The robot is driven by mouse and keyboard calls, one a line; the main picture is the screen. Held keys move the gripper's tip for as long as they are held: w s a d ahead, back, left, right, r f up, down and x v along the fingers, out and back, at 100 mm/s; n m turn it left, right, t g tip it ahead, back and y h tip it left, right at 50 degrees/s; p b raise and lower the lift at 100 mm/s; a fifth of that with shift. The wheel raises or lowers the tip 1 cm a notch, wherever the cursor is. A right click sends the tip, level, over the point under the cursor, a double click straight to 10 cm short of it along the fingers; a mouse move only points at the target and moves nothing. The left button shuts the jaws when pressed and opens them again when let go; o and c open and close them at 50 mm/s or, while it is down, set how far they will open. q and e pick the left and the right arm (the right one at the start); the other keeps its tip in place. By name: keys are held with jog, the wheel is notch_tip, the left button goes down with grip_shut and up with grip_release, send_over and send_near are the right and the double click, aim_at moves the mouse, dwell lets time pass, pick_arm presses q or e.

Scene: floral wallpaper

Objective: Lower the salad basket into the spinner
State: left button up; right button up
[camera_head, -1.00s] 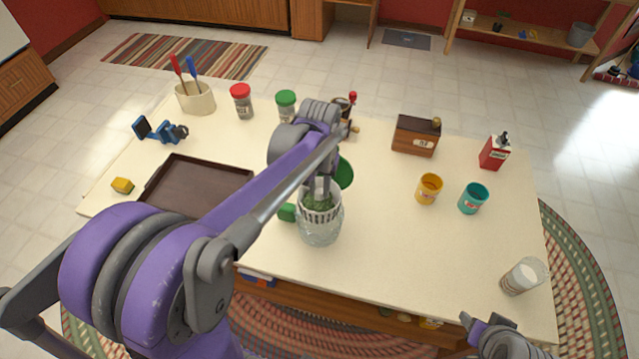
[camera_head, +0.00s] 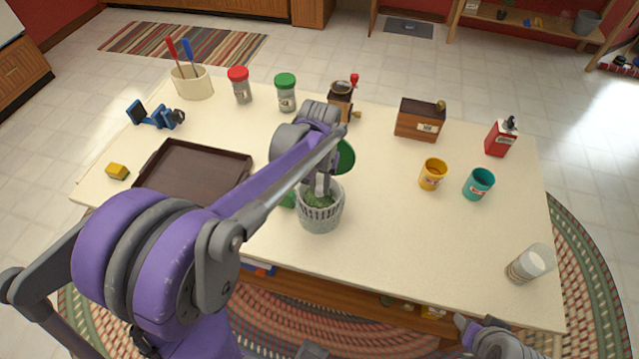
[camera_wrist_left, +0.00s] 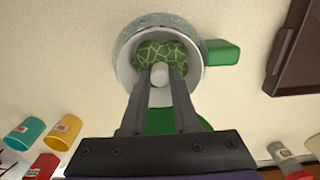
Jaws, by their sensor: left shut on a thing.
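The salad basket (camera_head: 320,214) is pale and slotted, with green leaves in it. It sits low inside the clear spinner bowl (camera_wrist_left: 127,42), whose rim rings it in the left wrist view. I cannot tell whether it rests on the bottom. My left gripper (camera_head: 322,188) reaches down from above, shut on the basket's white centre post (camera_wrist_left: 160,75). A green part (camera_wrist_left: 221,52) juts from the bowl's side. A green round piece (camera_head: 345,157) stands behind, partly hidden by my arm. My right gripper (camera_head: 467,325) is at the bottom edge; its jaws are unclear.
A dark tray (camera_head: 195,172) lies left of the bowl. A yellow cup (camera_head: 433,174) and a teal cup (camera_head: 478,184) stand to the right, with a glass (camera_head: 530,264) near the right front corner. Jars and a grinder (camera_head: 342,100) stand behind. The table front right of the bowl is clear.

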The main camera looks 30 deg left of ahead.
aim_at(320, 195)
pick_arm(q)
jog(key=shift+f, duration=0.1)
pick_arm(e)
jog(key=shift+f, duration=0.1)
pick_arm(q)
jog(key=shift+f+b, duration=1.55)
jog(key=shift+f, duration=0.7)
pick_arm(e)
jog(key=shift+s+f, duration=0.25)
jog(key=shift+f, duration=0.65)
jog(key=shift+s+f, duration=0.25)
jog(key=shift+f, duration=0.65)
pick_arm(q)
jog(key=o, duration=0.8)
jog(key=c, duration=0.4)
jog(key=shift+o, duration=0.2)
jog(key=shift+r, duration=0.1)
pick_arm(e)
jog(key=shift+r, duration=0.1)
pick_arm(q)
jog(key=shift+r+p, duration=2.65)
jog(key=shift+r, duration=1.85)
pick_arm(e)
notch_tip(320, 195, up, 6)
jog(key=w, duration=0.2)
jog(key=shift+r, duration=0.25)
